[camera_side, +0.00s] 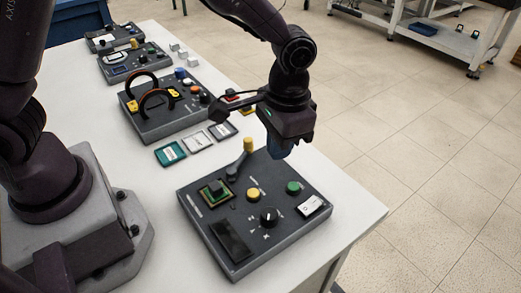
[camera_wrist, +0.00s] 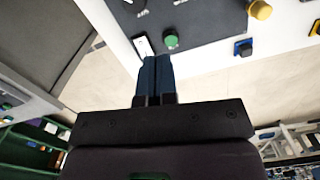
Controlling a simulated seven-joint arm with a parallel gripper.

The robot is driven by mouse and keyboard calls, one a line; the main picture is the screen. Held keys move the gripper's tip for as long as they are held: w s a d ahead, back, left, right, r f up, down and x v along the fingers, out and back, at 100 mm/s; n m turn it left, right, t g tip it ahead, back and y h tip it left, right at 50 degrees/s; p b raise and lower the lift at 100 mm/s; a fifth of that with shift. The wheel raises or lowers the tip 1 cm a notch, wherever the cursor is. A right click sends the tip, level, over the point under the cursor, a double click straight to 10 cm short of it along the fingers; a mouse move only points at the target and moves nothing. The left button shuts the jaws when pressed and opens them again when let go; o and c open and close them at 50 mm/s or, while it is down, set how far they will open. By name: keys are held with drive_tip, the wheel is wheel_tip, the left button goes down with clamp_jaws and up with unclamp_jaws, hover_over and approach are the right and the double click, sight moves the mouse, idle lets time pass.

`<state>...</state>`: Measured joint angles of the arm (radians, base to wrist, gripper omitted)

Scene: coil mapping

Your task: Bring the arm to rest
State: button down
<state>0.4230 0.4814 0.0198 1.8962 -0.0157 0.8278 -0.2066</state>
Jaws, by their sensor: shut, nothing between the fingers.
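My gripper (camera_side: 283,150) is above the far edge of the nearest dark control panel (camera_side: 209,257), apart from it, with its fingers pointing down. In the wrist view my gripper (camera_wrist: 156,60) shows two blue fingers pressed together with nothing between them. The fingertips appear near the green button (camera_wrist: 170,41) and a white rocker switch (camera_wrist: 143,47).
More control panels stand further back, one with brown arched hoops (camera_side: 156,104). Small cards, including a teal one (camera_side: 170,153), lie on the white table (camera_side: 154,206) between panels. Open floor (camera_side: 420,150) lies right of the table. A metal-frame bench (camera_side: 425,35) stands at the back right.

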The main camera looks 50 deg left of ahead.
drive_tip(key=s+a+r+n+t, duration=0.2)
drive_tip(key=s+a+r+t, duration=0.4)
drive_tip(key=s+a+r, duration=0.9)
wheel_tip(320, 180, up, 3)
drive_tip(key=shift+f, duration=0.2)
drive_tip(key=shift+s, duration=0.1)
drive_tip(key=w+d+f+m+g, duration=0.3)
drive_tip(key=w+d+f+m, duration=1.2)
drive_tip(key=d, duration=0.5)
drive_tip(key=w+m, duration=0.2)
drive_tip(key=w, duration=0.1)
drive_tip(key=shift+w+d+f+m, duration=0.15)
drive_tip(key=shift+w+f+m, duration=0.2)
drive_tip(key=shift+m, duration=0.05)
